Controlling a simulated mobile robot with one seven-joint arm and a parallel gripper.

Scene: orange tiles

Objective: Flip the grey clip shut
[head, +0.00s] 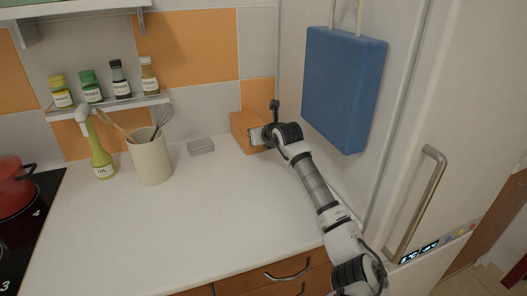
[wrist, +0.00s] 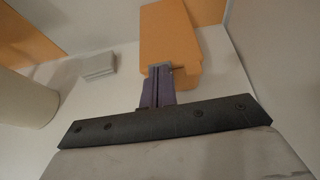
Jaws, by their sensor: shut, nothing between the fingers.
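An orange box (head: 241,130) stands on the counter against the back wall, left of the fridge. It also shows at the top of the wrist view (wrist: 168,32). A small grey piece, seemingly the grey clip (wrist: 177,67), is at the box's near edge in the wrist view. Whether it is flipped open or shut is too small to tell. My gripper (wrist: 159,72) is shut and empty, with its fingertips right at this edge. I cannot tell whether they touch the clip. In the head view my gripper (head: 254,136) hides part of the box's right side.
A small grey container (head: 201,146) lies left of the box. A utensil crock (head: 150,160) and an oil bottle (head: 100,158) stand farther left. A blue board (head: 342,88) hangs at the right, above my arm. The front of the counter (head: 200,225) is clear.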

